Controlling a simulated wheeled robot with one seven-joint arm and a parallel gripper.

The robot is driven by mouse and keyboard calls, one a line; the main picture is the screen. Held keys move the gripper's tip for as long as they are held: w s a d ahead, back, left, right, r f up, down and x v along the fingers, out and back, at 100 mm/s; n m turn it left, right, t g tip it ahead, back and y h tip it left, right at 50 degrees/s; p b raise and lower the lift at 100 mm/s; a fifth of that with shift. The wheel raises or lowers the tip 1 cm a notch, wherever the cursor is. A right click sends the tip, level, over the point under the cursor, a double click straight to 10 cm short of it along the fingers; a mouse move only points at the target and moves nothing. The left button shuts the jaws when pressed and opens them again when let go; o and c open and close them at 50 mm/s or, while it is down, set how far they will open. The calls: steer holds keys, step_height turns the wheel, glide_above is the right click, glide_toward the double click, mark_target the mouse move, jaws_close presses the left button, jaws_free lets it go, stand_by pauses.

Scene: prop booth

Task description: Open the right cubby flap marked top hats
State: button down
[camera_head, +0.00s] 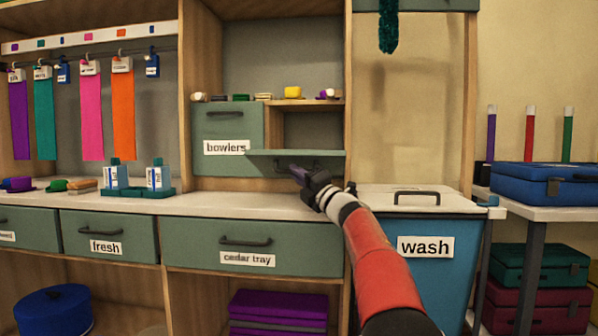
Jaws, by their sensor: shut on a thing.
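The right cubby flap (258,154) is tipped down and outward, and its edge shows as a thin green strip. The right cubby (308,128) behind it is open to view, with a wooden inside and a green back. No top hats label can be seen. My gripper (299,172) is shut at the dark handle (313,166) on the underside of the lowered flap. The fingertips are small and dark, so the exact hold is hard to make out.
The left cubby flap marked bowlers (228,130) is closed. Small items, including a yellow one (292,92), stand above the cubbies. The white counter (230,203) below is clear here. A blue wash bin (424,270) stands to the right, near my arm.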

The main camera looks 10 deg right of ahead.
steer(key=shift+w+d+f+m, duration=0.25)
steer(key=shift+w+f+m, duration=0.1)
steer(key=shift+f, duration=0.35)
steer(key=c, duration=1.5)
jaws_free()
steer(key=shift+w+f, duration=0.1)
steer(key=shift+w, duration=0.1)
steer(key=shift+c, duration=0.2)
steer(key=shift+o, duration=0.3)
steer(key=shift+s+a+r, duration=0.15)
steer(key=shift+s+r, duration=0.1)
steer(key=shift+r, duration=0.2)
steer(key=shift+f, duration=0.1)
steer(key=shift+s+f, duration=0.1)
steer(key=shift+s, duration=0.05)
steer(key=b+v, duration=0.1)
steer(key=v, duration=0.6)
steer(key=shift+s+d, duration=0.15)
steer(key=shift+d, duration=0.05)
steer(key=shift+d, duration=0.1)
